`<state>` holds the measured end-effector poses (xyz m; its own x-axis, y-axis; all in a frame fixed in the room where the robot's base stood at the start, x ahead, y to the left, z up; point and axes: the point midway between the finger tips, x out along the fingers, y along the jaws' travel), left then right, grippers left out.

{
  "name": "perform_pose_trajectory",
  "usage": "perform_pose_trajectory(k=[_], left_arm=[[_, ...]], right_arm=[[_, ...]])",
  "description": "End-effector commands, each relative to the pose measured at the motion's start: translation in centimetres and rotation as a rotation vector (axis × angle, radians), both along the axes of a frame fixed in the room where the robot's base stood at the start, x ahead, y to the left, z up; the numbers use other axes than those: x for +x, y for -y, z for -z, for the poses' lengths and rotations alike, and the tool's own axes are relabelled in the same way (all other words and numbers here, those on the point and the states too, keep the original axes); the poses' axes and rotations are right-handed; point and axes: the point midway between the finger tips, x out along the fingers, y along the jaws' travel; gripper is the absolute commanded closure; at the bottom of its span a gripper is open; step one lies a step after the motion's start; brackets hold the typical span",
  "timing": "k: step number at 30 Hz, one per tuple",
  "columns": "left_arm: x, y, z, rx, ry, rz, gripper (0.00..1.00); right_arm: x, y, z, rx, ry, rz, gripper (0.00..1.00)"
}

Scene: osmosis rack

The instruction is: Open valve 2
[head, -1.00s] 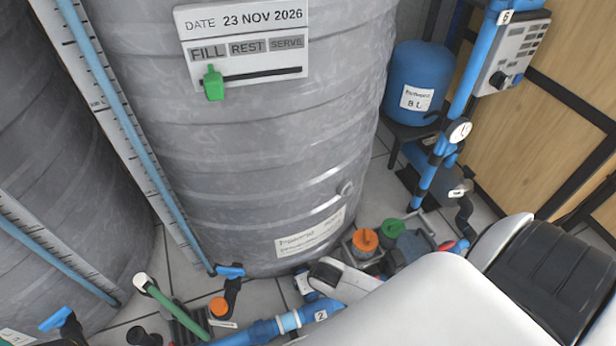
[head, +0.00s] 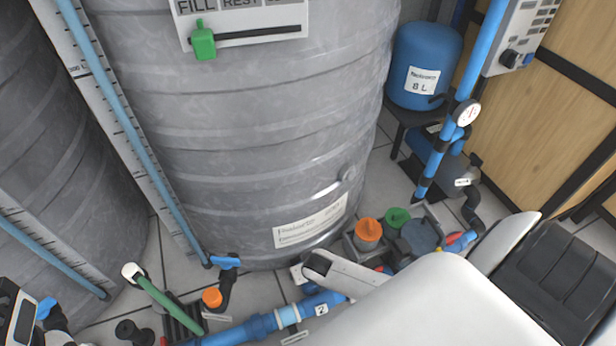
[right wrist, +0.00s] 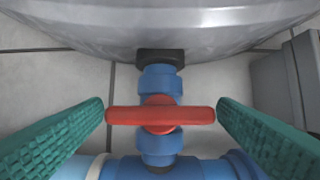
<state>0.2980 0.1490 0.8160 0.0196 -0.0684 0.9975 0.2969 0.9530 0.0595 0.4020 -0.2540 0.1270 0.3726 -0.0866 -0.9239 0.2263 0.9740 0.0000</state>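A red lever handle (right wrist: 190,115) sits on a blue valve body (right wrist: 158,82) in the right wrist view. The handle lies crosswise to the short pipe that runs from the tank to the blue pipe below. My right gripper (right wrist: 160,104) is open, with one green finger on each side of the handle. Small gaps show between the fingers and the handle's ends. In the head view a tag "2" (head: 321,310) sits on the blue pipe (head: 262,326), close to my right arm. My arm hides the red handle and right gripper there. My left gripper is not in view.
A large grey tank (head: 250,150) stands right behind the valve. To the right are orange (head: 368,231) and green (head: 397,217) caps and a blue 8 L vessel (head: 427,60).

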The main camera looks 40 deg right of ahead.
Motion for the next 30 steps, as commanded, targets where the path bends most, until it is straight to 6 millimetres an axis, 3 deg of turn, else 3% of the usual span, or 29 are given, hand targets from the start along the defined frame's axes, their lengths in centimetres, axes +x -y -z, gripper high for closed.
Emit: perform_pose_trajectory(k=[1,6,17,30], left_arm=[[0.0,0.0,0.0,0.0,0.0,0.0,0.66],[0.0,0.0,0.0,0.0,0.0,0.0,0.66],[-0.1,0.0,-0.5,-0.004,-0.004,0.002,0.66],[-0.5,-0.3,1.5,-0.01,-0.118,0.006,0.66]], right_arm=[[0.0,0.0,0.0,0.0,0.0,0.0,0.27],[0.0,0.0,0.0,0.0,0.0,0.0,0.55],[-0.1,0.1,-0.2,0.0,-0.002,-0.058,0.56],[0.0,0.4,-0.2,-0.002,-0.001,-0.403,0.56]])
